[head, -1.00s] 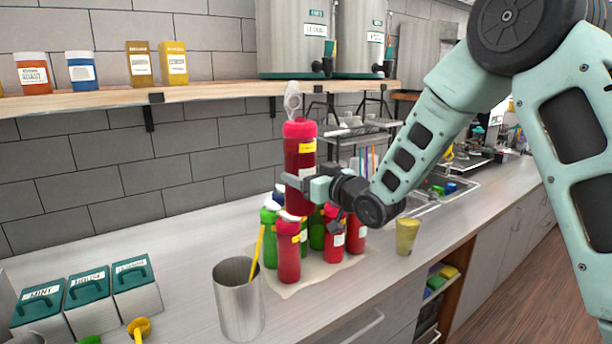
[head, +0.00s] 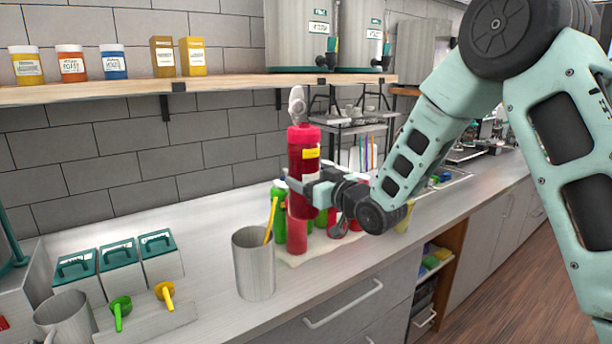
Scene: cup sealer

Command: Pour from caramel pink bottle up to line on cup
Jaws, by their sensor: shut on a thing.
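My gripper (head: 308,186) is shut on a pink-red bottle (head: 302,155) with a pink cap, a pale spout and a yellow label that I cannot read. The bottle is upright, in front of several green and red bottles on a pale mat (head: 296,258). A red bottle (head: 297,232) shows directly below it. A yellowish cup (head: 404,224) stands on the counter to the right, partly hidden by my arm. I cannot make out a line on it or its fill level.
A metal tumbler (head: 254,268) with a yellow-handled utensil stands front left of the bottles. Teal-lidded boxes (head: 118,268) and green and yellow scoops (head: 165,294) are farther left. A shelf (head: 215,84) with jars and dispensers runs above. The counter between boxes and tumbler is clear.

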